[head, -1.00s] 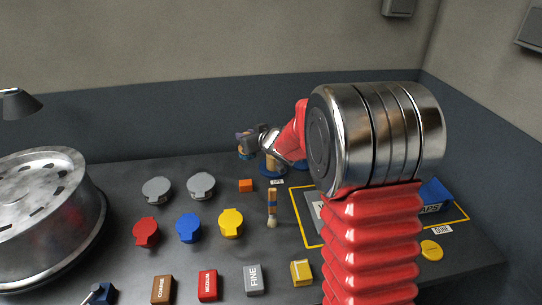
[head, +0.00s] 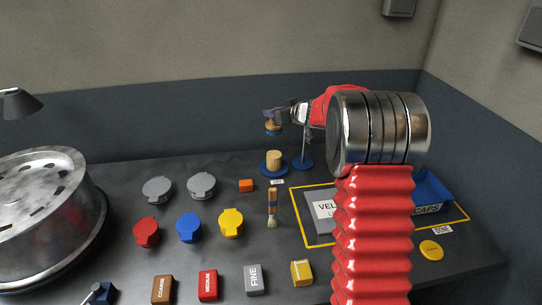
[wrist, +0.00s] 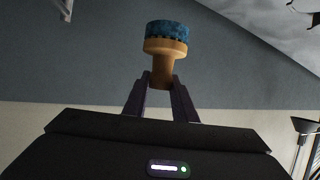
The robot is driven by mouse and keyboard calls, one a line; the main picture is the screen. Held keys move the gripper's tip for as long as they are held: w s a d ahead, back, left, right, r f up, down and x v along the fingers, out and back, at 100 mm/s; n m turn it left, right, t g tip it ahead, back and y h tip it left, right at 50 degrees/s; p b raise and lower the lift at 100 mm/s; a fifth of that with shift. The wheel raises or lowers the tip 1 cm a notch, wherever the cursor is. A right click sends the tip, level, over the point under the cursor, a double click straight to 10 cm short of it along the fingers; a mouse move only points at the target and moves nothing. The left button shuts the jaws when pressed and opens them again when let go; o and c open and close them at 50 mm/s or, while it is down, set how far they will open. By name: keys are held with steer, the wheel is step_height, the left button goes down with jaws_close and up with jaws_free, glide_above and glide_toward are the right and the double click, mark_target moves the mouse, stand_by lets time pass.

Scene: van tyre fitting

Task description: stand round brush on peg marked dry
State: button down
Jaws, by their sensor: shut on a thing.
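The round brush, with a wooden handle and blue bristle head, shows in the wrist view (wrist: 167,40) and small in the head view (head: 272,128). My gripper (head: 274,114) is shut on its handle, and both dark fingers show in the wrist view (wrist: 161,88). The brush is in the air, apart from the pegs. Below it in the head view stands a thick wooden peg (head: 274,158) on a blue round base. A thin metal peg (head: 305,145) on a blue base stands to its right. A small white label (head: 277,182) lies in front, too small to read surely.
A paint-type brush (head: 272,207) and an orange block (head: 245,186) are nearby. Several coloured caps (head: 188,228) and blocks (head: 208,285) lie in front. A wheel rim (head: 45,210) is at left. A blue bin (head: 432,190) stands inside yellow lines at right.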

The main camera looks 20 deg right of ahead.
mark_target(278, 128)
steer(key=shift+f, duration=3.15)
steer(key=shift+f, duration=1.85)
steer(key=shift+f, duration=0.15)
steer(key=c, duration=1.5)
jaws_free()
steer(key=shift+o, duration=0.2)
